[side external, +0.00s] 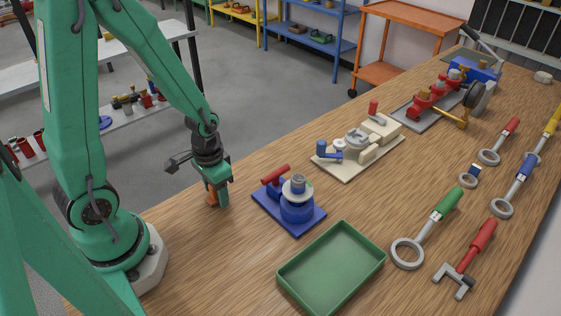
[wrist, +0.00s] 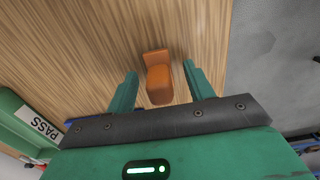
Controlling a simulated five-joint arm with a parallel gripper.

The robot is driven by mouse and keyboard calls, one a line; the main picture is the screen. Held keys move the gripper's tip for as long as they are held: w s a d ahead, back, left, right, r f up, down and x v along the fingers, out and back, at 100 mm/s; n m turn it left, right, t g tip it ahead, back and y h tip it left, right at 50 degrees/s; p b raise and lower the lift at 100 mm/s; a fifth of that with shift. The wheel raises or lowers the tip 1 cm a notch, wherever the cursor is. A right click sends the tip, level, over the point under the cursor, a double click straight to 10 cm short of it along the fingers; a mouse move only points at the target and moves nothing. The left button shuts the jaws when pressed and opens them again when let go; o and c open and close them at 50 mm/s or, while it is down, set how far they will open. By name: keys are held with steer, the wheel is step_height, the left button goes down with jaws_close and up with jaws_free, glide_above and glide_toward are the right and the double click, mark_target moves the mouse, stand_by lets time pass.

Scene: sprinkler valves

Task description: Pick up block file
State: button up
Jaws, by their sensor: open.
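An orange block-shaped piece (wrist: 158,78), which I take to be the block file, lies on the wooden table. In the wrist view it sits between and slightly beyond my two fingertips, with a raised lip at its far end. In the side view only a small orange part (side external: 211,198) shows beside my gripper (side external: 217,203). My gripper points down over the table's left edge, near the piece. In the wrist view my gripper (wrist: 158,88) is open, its green fingers on either side of the piece with gaps. I cannot tell whether either finger touches it.
A blue valve fixture (side external: 297,205) with a red handle stands just right of my gripper. A green tray (side external: 333,262) is empty at the front. A cream fixture (side external: 358,148) and several ring-ended tools lie farther right. The table edge is close.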

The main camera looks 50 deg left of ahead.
stand_by(0.4)
jaws_close()
steer(key=shift+r, duration=0.2)
steer(key=shift+r, duration=4.85)
